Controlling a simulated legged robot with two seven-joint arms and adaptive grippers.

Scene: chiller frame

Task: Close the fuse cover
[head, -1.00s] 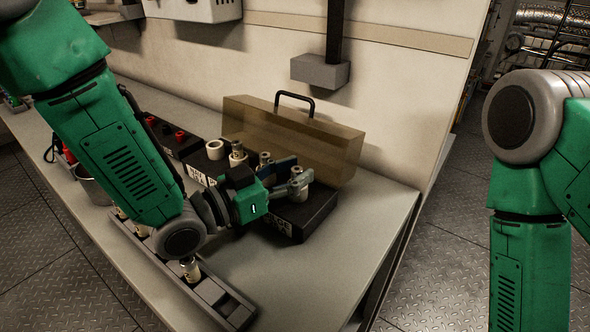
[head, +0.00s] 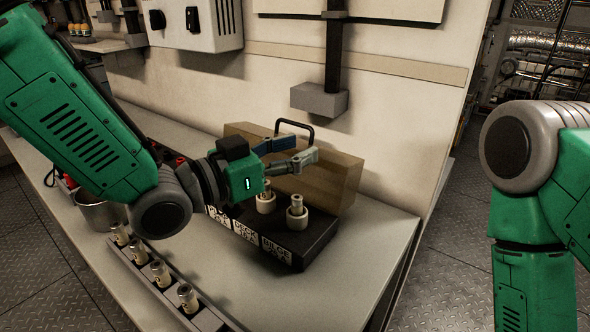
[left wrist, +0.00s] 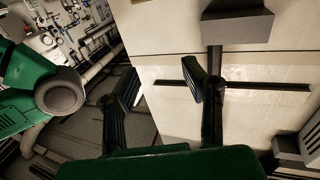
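The fuse cover (head: 335,183) is a translucent amber-brown box with a black handle (head: 309,124) on its upper edge. It stands open behind the black fuse block (head: 300,248), against the wall side. My left gripper (head: 309,144) is open and empty above the block, its fingers pointing right, just in front of the handle in the picture. I cannot tell whether a finger touches the handle. Both fingers show apart in the left wrist view (left wrist: 160,82), where the cover is not seen. Part of the cover is hidden behind my gripper. My right gripper is out of view.
White fuses (head: 297,212) stand in the labelled block. A rail with several spare fuses (head: 160,272) lies along the front of the bench (head: 270,295). A metal cup (head: 98,212) stands at left. A grey box (head: 319,99) hangs on the wall above the cover.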

